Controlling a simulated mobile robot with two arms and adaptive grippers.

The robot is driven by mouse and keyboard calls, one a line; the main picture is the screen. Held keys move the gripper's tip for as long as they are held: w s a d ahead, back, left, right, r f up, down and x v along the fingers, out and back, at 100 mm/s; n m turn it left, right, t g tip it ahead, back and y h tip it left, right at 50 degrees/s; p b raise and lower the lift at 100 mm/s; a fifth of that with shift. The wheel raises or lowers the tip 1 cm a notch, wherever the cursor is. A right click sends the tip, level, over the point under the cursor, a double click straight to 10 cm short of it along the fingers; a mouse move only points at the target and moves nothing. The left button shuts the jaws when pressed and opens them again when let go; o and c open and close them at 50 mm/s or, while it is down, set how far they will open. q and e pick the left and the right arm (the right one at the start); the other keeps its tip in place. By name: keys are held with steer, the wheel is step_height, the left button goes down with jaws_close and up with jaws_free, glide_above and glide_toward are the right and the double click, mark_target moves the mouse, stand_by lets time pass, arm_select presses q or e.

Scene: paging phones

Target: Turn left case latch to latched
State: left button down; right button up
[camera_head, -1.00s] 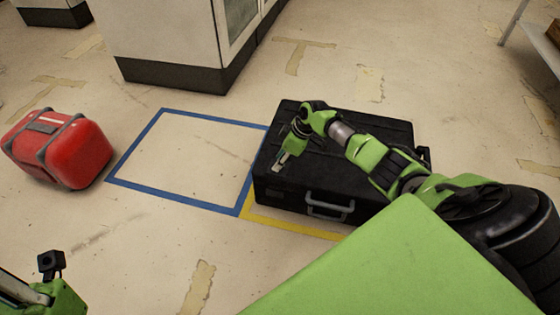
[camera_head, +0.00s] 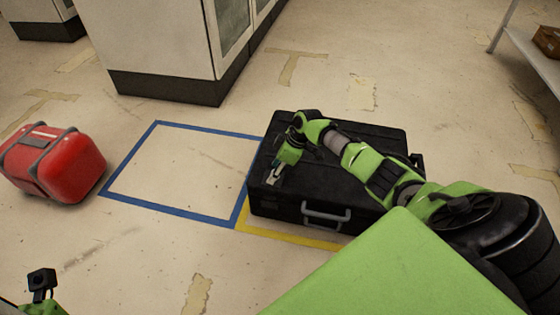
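The black case (camera_head: 284,205) lies flat on the floor with its grey handle (camera_head: 326,215) facing me. My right arm reaches in from the right over the case. My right gripper (camera_head: 273,180) points down at the front left part of the lid, close to the front edge. Its fingertips are small here, and I cannot tell whether they are open or shut. The left latch is not clearly visible; it is too small or hidden near the gripper. Only a bit of my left arm (camera_head: 42,295) shows at the bottom left; its fingers are out of view.
A red case (camera_head: 70,170) with grey straps stands at the left. A blue taped square (camera_head: 150,202) on the floor is empty. Yellow tape (camera_head: 290,236) runs under the black case's front. A white cabinet (camera_head: 160,45) stands behind, and a shelf (camera_head: 535,60) at the upper right.

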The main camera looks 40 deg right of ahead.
steer(key=v, duration=1.1)
steer(key=shift+r, duration=0.15)
